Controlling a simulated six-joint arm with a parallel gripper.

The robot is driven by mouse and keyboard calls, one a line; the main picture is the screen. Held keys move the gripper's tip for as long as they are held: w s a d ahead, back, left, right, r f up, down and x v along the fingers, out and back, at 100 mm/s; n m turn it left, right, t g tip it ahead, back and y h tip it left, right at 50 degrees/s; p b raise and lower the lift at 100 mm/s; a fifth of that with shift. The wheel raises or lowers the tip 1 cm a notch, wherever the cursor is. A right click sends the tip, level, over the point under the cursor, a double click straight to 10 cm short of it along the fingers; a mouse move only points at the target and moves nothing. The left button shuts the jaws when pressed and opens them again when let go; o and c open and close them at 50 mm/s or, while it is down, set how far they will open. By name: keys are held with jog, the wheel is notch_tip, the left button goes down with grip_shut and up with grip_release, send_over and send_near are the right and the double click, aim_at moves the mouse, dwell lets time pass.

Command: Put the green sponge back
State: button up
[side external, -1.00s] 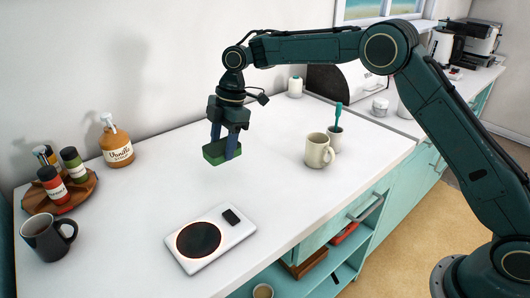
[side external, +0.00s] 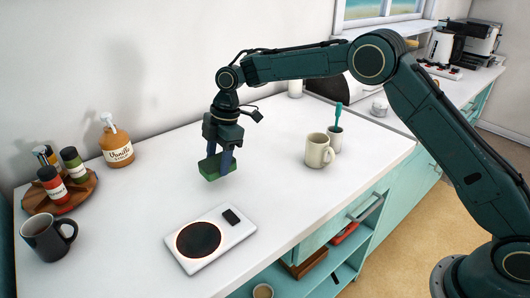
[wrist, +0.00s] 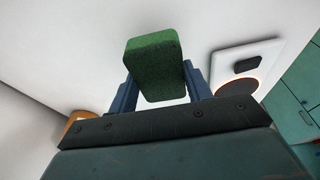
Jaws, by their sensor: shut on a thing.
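The green sponge (side external: 215,167) is a small dark green block held between the fingers of my gripper (side external: 220,155). It hangs above the white worktop, behind the hot plate. In the wrist view the sponge (wrist: 154,65) fills the gap between the two blue fingers of my gripper (wrist: 158,80), one on each side. The gripper is shut on it and points down. I cannot tell exactly how high the sponge is above the worktop.
A white hot plate (side external: 238,240) with a dark round top lies in front. A syrup bottle (side external: 117,145), a wooden tray (side external: 83,190) with jars, and a dark mug (side external: 47,240) stand left. A cream mug (side external: 318,152) and a cup with a teal-handled tool (side external: 338,118) stand right. The worktop between is clear.

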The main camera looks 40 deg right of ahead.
jog(key=shift+f, duration=1.95)
jog(key=shift+f, duration=0.1)
jog(key=o, duration=0.9)
jog(key=shift+o, duration=0.2)
jog(key=v, duration=1.2)
